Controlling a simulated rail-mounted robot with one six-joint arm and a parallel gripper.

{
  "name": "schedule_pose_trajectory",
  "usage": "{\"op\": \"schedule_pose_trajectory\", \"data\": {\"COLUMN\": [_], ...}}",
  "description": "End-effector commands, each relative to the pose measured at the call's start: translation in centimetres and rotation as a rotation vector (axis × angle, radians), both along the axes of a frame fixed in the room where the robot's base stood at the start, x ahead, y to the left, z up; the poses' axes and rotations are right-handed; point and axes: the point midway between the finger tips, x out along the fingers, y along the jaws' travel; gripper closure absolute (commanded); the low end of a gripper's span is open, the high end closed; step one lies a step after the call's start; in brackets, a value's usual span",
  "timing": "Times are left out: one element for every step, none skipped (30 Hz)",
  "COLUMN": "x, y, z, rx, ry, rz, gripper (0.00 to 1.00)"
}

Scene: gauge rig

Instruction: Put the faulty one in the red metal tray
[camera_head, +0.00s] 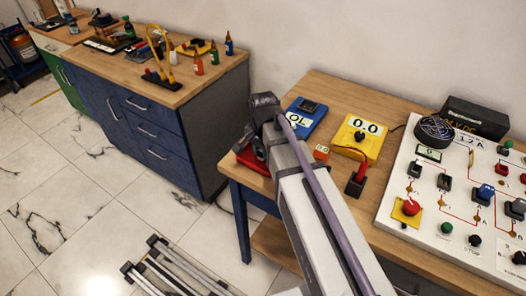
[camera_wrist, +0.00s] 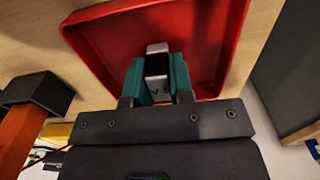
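The red metal tray (camera_wrist: 98,37) fills the upper middle of the wrist view. In the head view its red edge (camera_head: 252,162) shows at the left end of the workbench, partly hidden by my arm. My gripper (camera_wrist: 158,78) has teal fingers over the tray. They close on a small grey-and-black block (camera_wrist: 157,63) with light marks; whether it touches the tray floor I cannot tell. A blue meter (camera_head: 304,121) reads "OL". A yellow meter (camera_head: 358,135) reads "0.0".
A white circuit panel (camera_head: 450,205) with switches and knobs covers the bench's right side. A black display box (camera_head: 473,117) is behind. A blue cabinet (camera_head: 150,125) with tools and bottles stands left, across a floor gap.

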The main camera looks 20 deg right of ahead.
Motion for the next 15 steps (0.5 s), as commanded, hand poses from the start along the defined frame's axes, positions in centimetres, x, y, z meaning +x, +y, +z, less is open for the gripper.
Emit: {"op": "schedule_pose_trajectory", "data": {"x": [0.0,0.0,0.0,0.0,0.0,0.0,0.0,0.0,0.0,0.0,0.0,0.0,0.0,0.0,0.0], "y": [0.0,0.0,0.0,0.0,0.0,0.0,0.0,0.0,0.0,0.0,0.0,0.0,0.0,0.0,0.0], "z": [0.01,0.02,0.02,0.02,0.02,0.02,0.02,0.02,0.02,0.02,0.02,0.02,0.02,0.05,0.18], "rx": [0.0,0.0,0.0,0.0,0.0,0.0,0.0,0.0,0.0,0.0,0.0,0.0,0.0,0.0,0.0], "ry": [0.0,0.0,0.0,0.0,0.0,0.0,0.0,0.0,0.0,0.0,0.0,0.0,0.0,0.0,0.0], "rz": [0.0,0.0,0.0,0.0,0.0,0.0,0.0,0.0,0.0,0.0,0.0,0.0,0.0,0.0,0.0], "gripper": [0.75,0.72,0.68,0.65,0.62,0.58,0.55,0.54,0.54,0.54,0.54,0.54,0.54,0.54,0.54]}}
